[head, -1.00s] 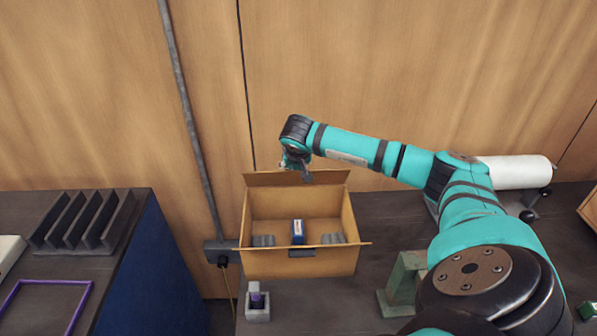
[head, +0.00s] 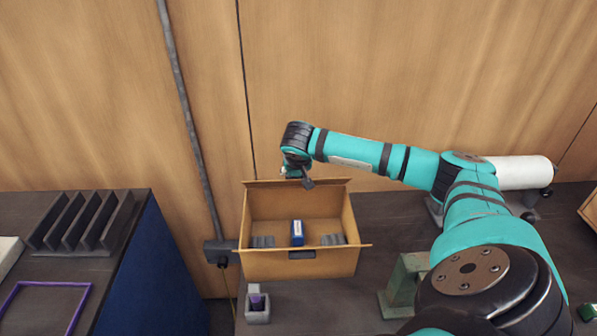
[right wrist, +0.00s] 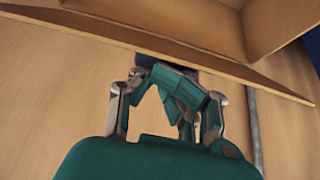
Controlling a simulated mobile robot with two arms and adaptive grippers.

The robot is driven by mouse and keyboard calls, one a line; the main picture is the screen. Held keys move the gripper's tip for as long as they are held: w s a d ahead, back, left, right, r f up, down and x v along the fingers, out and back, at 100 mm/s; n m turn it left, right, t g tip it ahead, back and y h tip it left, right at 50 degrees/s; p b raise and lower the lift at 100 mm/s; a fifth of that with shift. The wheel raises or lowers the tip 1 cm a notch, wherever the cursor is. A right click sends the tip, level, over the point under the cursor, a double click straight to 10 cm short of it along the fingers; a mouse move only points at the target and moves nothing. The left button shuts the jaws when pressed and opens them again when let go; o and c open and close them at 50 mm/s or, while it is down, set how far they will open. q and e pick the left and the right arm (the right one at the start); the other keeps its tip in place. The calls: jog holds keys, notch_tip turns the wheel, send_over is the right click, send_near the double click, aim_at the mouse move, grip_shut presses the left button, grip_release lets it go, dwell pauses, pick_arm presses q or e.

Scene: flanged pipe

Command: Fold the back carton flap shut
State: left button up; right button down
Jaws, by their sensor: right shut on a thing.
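The open brown carton (head: 270,262) stands on the dark table in the head view. Its back flap (head: 330,183) shows as a thin strip along the back rim, and the carton is open below it. My right gripper (head: 298,178) is at the middle of this flap. In the right wrist view the right gripper's fingers (right wrist: 180,85) are closed at the flap's edge (right wrist: 240,75), on a dark part there; the exact contact is partly hidden. Inside the carton are a blue box (head: 297,232) and grey pieces. My left gripper is out of view.
A grey block with a purple piece (head: 257,303) stands in front of the carton. A green metal stand (head: 405,283) and a white roll (head: 518,171) are to the right. A grey slotted rack (head: 85,222) is on the left bench. The wooden wall is close behind.

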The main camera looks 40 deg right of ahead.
jog(key=shift+w+r+p, duration=0.1)
jog(key=shift+r+p, duration=0.4)
jog(key=shift+r, duration=0.35)
notch_tip(320, 180, up, 6)
jog(key=p, duration=0.3)
jog(key=shift+r+p, duration=0.2)
jog(key=shift+p, duration=0.15)
jog(key=shift+f, duration=0.1)
